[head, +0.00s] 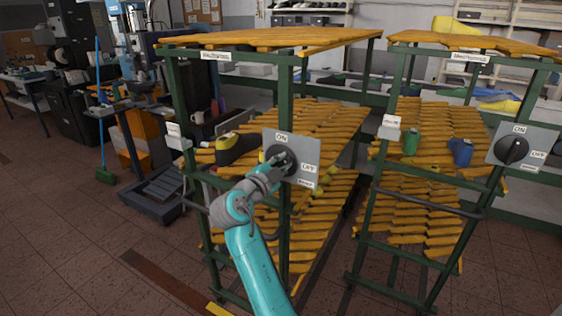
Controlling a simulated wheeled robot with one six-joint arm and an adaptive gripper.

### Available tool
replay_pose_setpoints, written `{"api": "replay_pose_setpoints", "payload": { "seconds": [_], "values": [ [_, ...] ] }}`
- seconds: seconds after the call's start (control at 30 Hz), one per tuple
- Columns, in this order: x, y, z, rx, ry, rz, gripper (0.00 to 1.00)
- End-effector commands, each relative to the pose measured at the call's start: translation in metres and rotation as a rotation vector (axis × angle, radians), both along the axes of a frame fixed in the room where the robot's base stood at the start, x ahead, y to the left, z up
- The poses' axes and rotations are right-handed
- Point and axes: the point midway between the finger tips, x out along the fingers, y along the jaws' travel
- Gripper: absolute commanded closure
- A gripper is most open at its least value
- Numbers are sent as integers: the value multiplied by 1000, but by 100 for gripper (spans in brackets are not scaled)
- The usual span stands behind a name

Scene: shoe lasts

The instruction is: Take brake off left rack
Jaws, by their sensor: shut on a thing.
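The left rack (287,215) has a green frame and yellow slatted shelves. A grey plate (305,146) with ON and OFF labels is mounted on its front right post and carries a dark rotary brake knob. My gripper (284,160) is at this plate, shut on the knob, and hides most of it. My teal arm reaches up to it from below. I cannot clearly read the knob's angle behind the fingers. A dark shoe last with a yellow top (236,148) lies on the left rack's shelf, left of the plate.
The right rack (418,262) stands beside it with its own ON/OFF plate (527,148), a green item (411,142) and a blue item (461,152) on its shelf. A broom (104,174) and machines stand at left.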

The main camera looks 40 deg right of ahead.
Motion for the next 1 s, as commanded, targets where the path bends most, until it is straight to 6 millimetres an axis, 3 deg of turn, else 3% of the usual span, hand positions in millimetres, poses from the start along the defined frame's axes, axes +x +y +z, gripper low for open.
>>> {"api": "replay_pose_setpoints", "payload": {
  "seconds": [0.5,1.0],
  "values": [
    [-4,-1,-10,153,-418,-2,100],
    [-4,-1,-14,216,-591,-2,100]
  ]
}}
